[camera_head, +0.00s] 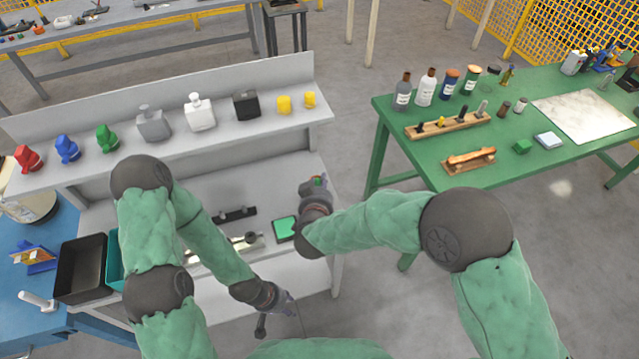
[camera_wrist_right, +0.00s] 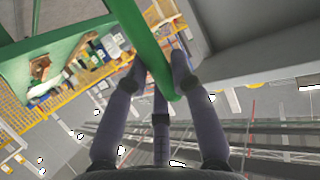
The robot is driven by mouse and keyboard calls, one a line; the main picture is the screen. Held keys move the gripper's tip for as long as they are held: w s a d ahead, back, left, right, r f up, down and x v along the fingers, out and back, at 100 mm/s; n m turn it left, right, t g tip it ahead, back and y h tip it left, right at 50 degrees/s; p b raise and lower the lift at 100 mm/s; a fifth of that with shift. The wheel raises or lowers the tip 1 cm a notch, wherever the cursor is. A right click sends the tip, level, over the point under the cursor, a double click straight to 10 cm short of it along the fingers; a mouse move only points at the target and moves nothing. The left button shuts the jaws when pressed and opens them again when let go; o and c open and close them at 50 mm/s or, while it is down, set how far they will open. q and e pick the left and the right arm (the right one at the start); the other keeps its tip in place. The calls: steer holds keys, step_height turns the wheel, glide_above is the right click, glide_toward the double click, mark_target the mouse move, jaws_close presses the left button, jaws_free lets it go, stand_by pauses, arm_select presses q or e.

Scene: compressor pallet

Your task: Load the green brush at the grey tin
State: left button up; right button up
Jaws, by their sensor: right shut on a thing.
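My right gripper (camera_head: 318,183) is above the right end of the grey bench. In the right wrist view its fingers (camera_wrist_right: 168,85) are shut on a long green thing, which looks like the green brush (camera_wrist_right: 148,40). In the head view only a small green and red bit shows at the fingertips. My left gripper (camera_head: 280,303) hangs low in front of the bench; its fingers are too small to read. A grey container (camera_head: 152,124) stands on the bench's upper shelf. I cannot tell whether it is the grey tin.
The shelf (camera_head: 225,138) also holds red, blue and green items, a white bottle, a black container and yellow pots. A green-topped pad (camera_head: 286,228) lies on the bench. A green table (camera_head: 405,168) at right carries bottles, a wooden rack (camera_head: 447,125) and small pots. A floor gap separates them.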

steer(key=shift+s+f, duration=0.1)
steer(key=shift+f, duration=0.1)
step_height(320, 180, up, 7)
steer(key=p, duration=0.6)
steer(key=shift+r+p, duration=0.2)
steer(key=shift+p, duration=0.2)
steer(key=shift+f, duration=0.1)
stand_by(0.4)
